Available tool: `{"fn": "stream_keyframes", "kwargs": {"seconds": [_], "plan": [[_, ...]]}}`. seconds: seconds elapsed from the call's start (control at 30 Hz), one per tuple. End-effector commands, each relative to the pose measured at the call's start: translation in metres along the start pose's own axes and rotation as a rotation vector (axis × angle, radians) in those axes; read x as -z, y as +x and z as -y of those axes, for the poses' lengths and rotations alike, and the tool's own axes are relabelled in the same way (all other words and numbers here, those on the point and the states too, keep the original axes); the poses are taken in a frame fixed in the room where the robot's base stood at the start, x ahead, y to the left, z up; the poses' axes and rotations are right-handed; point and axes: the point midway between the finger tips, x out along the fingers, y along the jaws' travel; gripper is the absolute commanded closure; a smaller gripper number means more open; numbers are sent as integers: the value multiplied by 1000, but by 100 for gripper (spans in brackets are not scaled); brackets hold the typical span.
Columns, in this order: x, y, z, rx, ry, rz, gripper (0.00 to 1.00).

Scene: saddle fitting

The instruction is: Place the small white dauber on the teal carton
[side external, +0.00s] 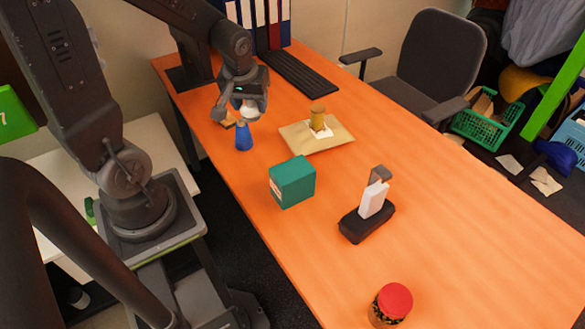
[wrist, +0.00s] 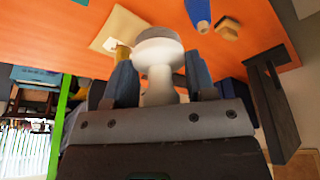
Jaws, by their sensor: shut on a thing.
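The small white dauber (wrist: 160,48) is between the two fingers of my gripper (wrist: 161,75) in the wrist view, its wide round head facing away from the palm. In the side view my gripper (side external: 242,107) is shut on the dauber (side external: 250,111) and holds it above the far left part of the orange table. The fingers partly hide it there. The teal carton (side external: 293,182) stands upright near the table's left edge, nearer the side camera and right of my gripper. Its flat top is bare.
A blue cone-shaped thing (side external: 243,137) stands just below my gripper, beside a small tan block (side external: 228,123). A tan board (side external: 338,140) bears a yellowish piece. A black base with a white block (side external: 371,202) and a red-lidded jar (side external: 390,302) stand nearer. The table's right side is clear.

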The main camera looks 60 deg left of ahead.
Motion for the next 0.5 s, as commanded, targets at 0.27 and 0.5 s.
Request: {"fn": "stream_keyframes", "kwargs": {"seconds": [0.27,0.5], "plan": [[-21,10,-18,0,8,4,72],[-44,37,-70,1,10,3,72]]}}
